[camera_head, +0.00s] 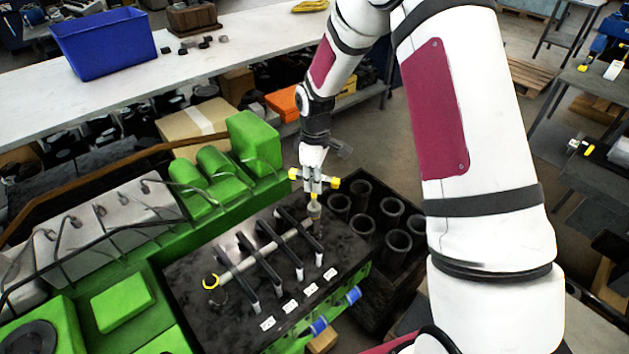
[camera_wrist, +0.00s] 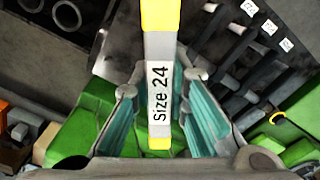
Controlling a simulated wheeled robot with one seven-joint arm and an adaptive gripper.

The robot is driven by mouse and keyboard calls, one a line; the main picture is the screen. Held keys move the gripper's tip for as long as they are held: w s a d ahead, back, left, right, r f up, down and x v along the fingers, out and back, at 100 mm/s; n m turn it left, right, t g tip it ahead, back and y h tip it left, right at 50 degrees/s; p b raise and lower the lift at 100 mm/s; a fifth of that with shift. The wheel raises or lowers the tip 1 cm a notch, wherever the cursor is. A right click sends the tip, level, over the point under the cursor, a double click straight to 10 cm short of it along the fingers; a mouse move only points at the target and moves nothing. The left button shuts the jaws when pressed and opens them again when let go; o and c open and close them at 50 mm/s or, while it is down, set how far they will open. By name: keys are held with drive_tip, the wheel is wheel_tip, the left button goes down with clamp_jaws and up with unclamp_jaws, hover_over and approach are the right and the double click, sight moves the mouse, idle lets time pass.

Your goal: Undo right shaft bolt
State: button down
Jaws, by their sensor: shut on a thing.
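My gripper (camera_head: 313,177) is shut on a T-shaped tool (camera_head: 327,183) with yellow ends, above the far right corner of the black engine top. In the wrist view the tool's handle (camera_wrist: 159,95), labelled "Size 24", lies between my gripper's two fingers (camera_wrist: 160,80). The tool's stem points down at the right end of the light grey shaft (camera_head: 240,272), where the right shaft bolt is hidden under it. I cannot tell whether the tool is seated on the bolt.
Several black rocker arms (camera_head: 259,256) cross the shaft. The green engine body (camera_head: 255,142) rises behind and left. A black crate with dark cylinders (camera_head: 361,226) stands right of the engine. A white bench (camera_head: 200,60) with a blue bin (camera_head: 104,47) is at the back.

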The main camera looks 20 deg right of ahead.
drive_tip(key=n, duration=0.9)
drive_tip(key=shift+r, duration=0.1)
